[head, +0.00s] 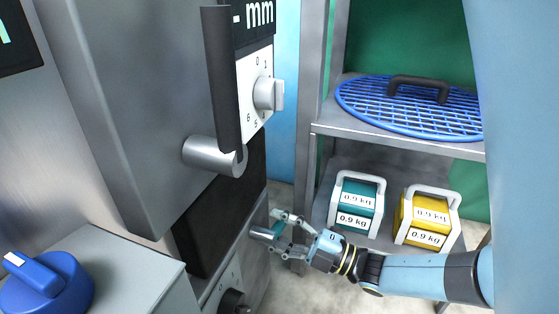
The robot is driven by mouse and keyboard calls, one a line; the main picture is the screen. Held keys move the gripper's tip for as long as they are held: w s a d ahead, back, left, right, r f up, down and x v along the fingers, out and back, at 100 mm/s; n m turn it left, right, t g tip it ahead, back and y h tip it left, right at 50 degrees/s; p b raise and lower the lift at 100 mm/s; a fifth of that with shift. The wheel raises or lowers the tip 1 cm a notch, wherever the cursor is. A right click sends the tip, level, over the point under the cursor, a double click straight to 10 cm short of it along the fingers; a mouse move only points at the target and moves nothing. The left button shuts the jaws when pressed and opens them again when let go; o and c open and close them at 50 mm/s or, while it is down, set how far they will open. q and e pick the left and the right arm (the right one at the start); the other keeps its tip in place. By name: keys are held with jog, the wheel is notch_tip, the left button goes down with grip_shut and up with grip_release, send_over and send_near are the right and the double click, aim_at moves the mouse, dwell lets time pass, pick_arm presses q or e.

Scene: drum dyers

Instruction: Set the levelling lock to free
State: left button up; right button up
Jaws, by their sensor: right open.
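My right gripper (279,229) reaches in from the lower right with its fingers spread. The fingers point left at a short grey peg (262,234) that sticks out from the lower grey front of the machine. The fingers are at or around the peg's end; I cannot tell whether they touch it. A black knob (234,301) on a pale plate sits lower on the same front, cut by the bottom edge. No readable label shows which of these is the levelling lock. My left gripper is out of view.
A blue knob (45,285) is at the lower left. A grey cylinder (214,156) and a numbered dial (267,93) sit above. At right, a shelf (400,142) bears a blue grid (375,105); below stand a teal weight (356,205) and a yellow weight (428,222).

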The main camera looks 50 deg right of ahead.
jog(key=v, duration=1.2)
jog(key=shift+s, duration=0.15)
